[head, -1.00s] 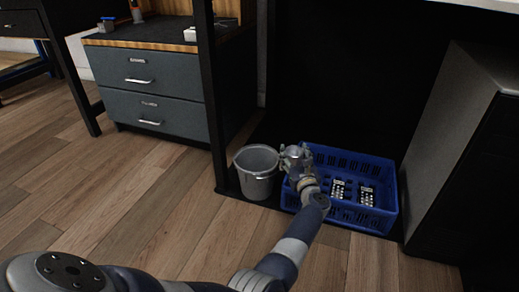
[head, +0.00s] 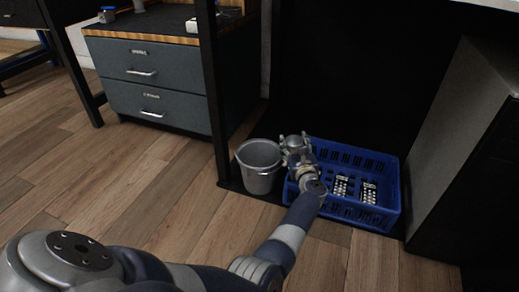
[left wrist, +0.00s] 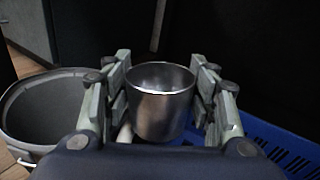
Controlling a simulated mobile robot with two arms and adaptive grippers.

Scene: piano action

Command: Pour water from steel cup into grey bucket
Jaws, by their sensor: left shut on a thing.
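The steel cup (left wrist: 161,105) is between the fingers of my left gripper (left wrist: 160,95), which is shut on it. In the left wrist view the cup looks roughly upright with its opening up; whether water is in it cannot be made out. In the head view my left gripper (head: 296,146) is over the left end of the blue crate, just right of the grey bucket (head: 259,172). The bucket stands upright on the floor, and its inside looks empty from here. It also shows at the left of the left wrist view (left wrist: 52,95). My right gripper is not in view.
A blue crate (head: 345,211) with small dotted items (head: 369,193) stands right of the bucket, under my left gripper. A black table leg (head: 217,95) rises just left of the bucket. A grey drawer cabinet (head: 160,85) stands behind on the left. Wooden floor in front is clear.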

